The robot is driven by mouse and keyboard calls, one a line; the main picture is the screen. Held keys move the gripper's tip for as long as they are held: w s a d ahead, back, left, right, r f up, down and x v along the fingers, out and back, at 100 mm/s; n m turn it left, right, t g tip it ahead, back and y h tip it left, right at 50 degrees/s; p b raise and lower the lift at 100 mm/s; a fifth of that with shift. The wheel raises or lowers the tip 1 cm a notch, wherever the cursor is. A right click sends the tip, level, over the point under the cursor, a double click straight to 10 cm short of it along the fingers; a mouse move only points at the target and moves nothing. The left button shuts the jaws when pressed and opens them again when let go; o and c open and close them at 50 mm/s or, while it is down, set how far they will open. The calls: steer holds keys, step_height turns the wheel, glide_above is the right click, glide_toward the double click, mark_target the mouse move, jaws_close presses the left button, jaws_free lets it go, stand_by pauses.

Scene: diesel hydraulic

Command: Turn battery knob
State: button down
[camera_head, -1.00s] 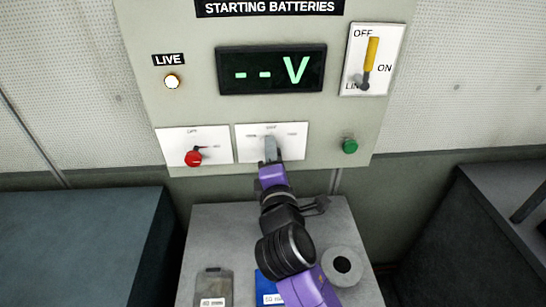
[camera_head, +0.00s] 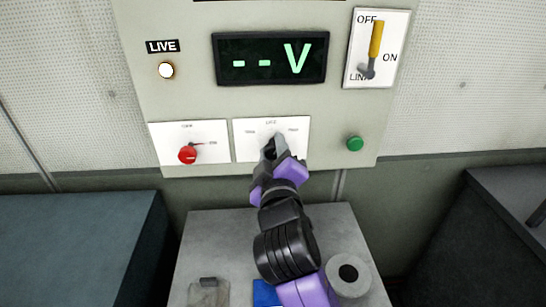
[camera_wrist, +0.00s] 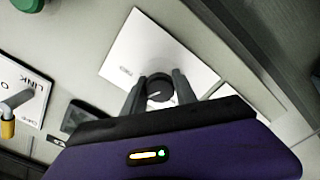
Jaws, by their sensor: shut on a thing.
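A round black knob with a pale pointer line sits on a white plate (camera_head: 297,124) in the middle of the panel's lower row. In the wrist view the knob (camera_wrist: 158,87) lies between the two grey fingers of my gripper (camera_wrist: 159,95), one on each side. My gripper (camera_head: 273,150) is shut on this knob, and in the head view it hides most of it. The small labels around the knob are too blurred to read. A display (camera_head: 270,58) above reads "-- V" in green.
A red knob (camera_head: 187,155) is on the plate to the left, and a green button (camera_head: 355,143) to the right. A yellow-handled lever (camera_head: 375,42) is at upper right. The LIVE lamp (camera_head: 166,70) is lit. A grey cabinet top (camera_head: 230,228) with a roll (camera_head: 347,274) lies below.

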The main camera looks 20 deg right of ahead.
mark_target(273, 155)
steer(key=m+b, duration=0.3)
steer(key=m, duration=0.3)
steer(key=shift+f, duration=0.2)
steer(key=shift+b, duration=0.35)
steer(key=c, duration=1)
jaws_free()
steer(key=shift+r, duration=0.15)
steer(key=shift+o, duration=0.2)
steer(key=shift+s, duration=0.1)
steer(key=v, duration=0.7)
steer(key=shift+b, duration=0.4)
steer(key=shift+s+a, duration=0.1)
steer(key=shift+s, duration=0.15)
